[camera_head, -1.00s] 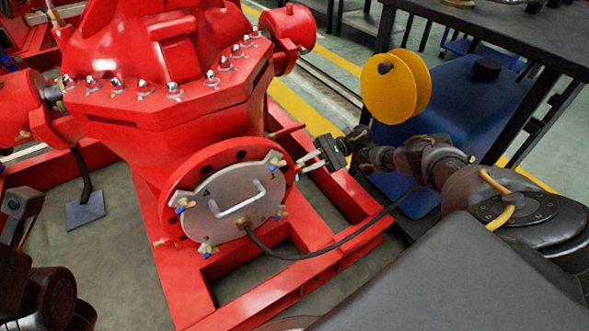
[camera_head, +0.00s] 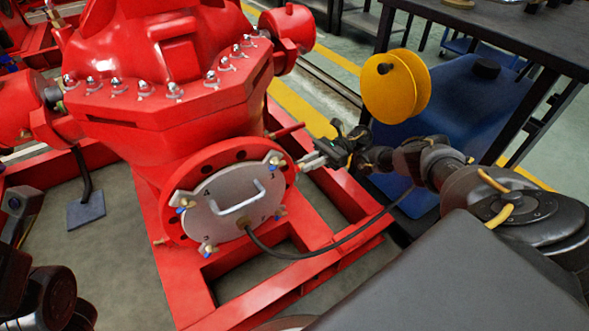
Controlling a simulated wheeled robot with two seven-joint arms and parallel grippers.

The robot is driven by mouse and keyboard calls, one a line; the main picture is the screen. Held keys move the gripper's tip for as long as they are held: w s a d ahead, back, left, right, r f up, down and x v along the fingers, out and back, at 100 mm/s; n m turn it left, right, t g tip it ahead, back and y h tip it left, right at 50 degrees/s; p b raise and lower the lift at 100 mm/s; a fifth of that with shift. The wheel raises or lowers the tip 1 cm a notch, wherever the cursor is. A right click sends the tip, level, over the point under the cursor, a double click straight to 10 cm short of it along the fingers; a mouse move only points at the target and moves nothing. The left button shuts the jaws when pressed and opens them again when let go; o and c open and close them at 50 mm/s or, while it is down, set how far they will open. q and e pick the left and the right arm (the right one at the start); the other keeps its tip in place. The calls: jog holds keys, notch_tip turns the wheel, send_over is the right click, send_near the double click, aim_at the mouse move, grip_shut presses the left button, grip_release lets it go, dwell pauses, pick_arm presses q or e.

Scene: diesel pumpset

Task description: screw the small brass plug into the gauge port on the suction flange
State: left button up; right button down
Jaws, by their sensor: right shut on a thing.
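The red suction flange (camera_head: 178,227) faces me at the front of the red pump, with a grey cover plate (camera_head: 222,208) on it. My right gripper (camera_head: 304,163) is at the flange's right edge, its fingers pointing left toward the rim. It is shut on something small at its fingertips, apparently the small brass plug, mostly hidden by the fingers. The gauge port is hidden there too, so I cannot tell how deep the plug sits. Part of my left arm (camera_head: 40,295) shows at the lower left; its jaws are not clear.
A black hose (camera_head: 320,252) runs from the cover plate to the right, below my right arm. A yellow reel (camera_head: 395,86) and a blue tank (camera_head: 455,110) stand close behind that arm. The red base frame (camera_head: 290,285) lies below the flange. A dark table (camera_head: 500,30) is at the upper right.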

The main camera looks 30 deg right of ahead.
jog(key=shift+a+r+m+p, duration=0.1)
jog(key=shift+m+p, duration=0.3)
jog(key=shift+m, duration=2.75)
jog(key=shift+a+r+m+p, duration=0.1)
jog(key=shift+m+p, duration=0.25)
jog(key=shift+m, duration=2.8)
jog(key=shift+f+m+p, duration=0.2)
jog(key=shift+m+p, duration=0.3)
jog(key=shift+m, duration=0.5)
jog(key=c, duration=1.3)
grip_release()
jog(key=shift+d, duration=0.2)
